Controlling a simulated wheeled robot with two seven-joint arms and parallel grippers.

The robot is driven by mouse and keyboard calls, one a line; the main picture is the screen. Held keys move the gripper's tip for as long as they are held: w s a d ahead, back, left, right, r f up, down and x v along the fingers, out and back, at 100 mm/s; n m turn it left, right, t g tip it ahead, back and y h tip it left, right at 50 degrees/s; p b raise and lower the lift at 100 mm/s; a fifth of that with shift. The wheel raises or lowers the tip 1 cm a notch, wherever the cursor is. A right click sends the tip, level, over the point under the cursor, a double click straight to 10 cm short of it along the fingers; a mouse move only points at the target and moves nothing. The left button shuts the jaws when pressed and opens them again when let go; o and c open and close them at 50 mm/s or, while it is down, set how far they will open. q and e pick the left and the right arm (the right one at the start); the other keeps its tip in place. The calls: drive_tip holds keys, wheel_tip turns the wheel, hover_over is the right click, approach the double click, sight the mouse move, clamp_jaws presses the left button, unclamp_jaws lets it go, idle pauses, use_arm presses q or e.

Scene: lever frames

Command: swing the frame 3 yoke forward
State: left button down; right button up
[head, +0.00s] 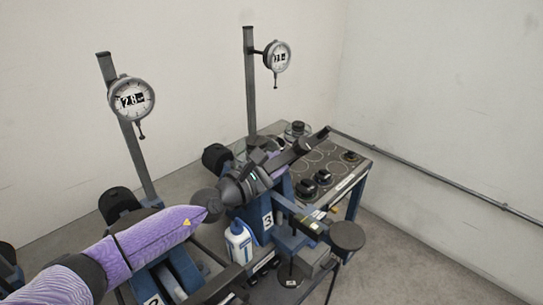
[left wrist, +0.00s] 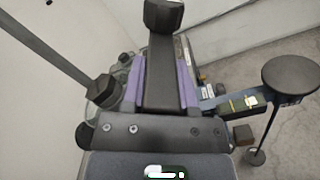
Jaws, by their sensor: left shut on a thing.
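The frame with the number 3 (head: 267,219) stands at the middle of the head view, blue with dark parts. Its yoke shows as a dark bar (head: 318,136) rising to the right, with a blocky end. In the left wrist view the bar (left wrist: 162,48) runs away from the camera to a dark block. My left gripper (head: 284,160) reaches in over frame 3. In the left wrist view its two purple fingers (left wrist: 161,82) are shut on the bar, one on each side. The bar's near end is hidden by my gripper. My right gripper is not in view.
A round black disc (head: 347,235) sticks out at the front right. Two dial gauges (head: 131,99) (head: 277,56) stand on posts behind. A bench top (head: 333,152) with black knobs lies beyond.

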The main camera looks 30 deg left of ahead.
use_arm(q)
drive_tip(key=shift+f, duration=0.1)
drive_tip(key=shift+c, duration=1.9)
unclamp_jaws()
drive_tip(key=v, duration=1)
drive_tip(key=shift+b, duration=0.4)
